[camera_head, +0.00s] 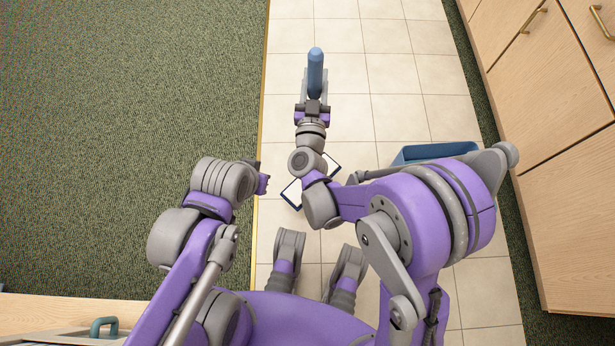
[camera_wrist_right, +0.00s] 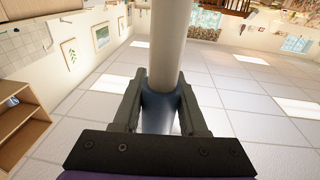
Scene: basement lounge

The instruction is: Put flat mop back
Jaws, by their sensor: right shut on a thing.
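The flat mop's blue handle end (camera_head: 315,62) stands up in my right gripper (camera_head: 315,88), over the tiled floor. In the right wrist view the gripper (camera_wrist_right: 160,112) is shut around the blue grip (camera_wrist_right: 158,112), and a whitish pole (camera_wrist_right: 168,45) runs on from it. A flat white pad with a dark blue edge, which looks like the mop head (camera_head: 292,193), shows on the tiles below my right arm; the arm hides part of it. My left gripper (camera_head: 262,179) is apart from the mop, and its jaws are too unclear to read.
A blue bin or bucket (camera_head: 436,151) stands on the tiles at the right, partly hidden by my right arm. Wooden cabinets (camera_head: 545,70) line the right side. Green carpet (camera_head: 130,90) lies open at the left. The tiles ahead are clear.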

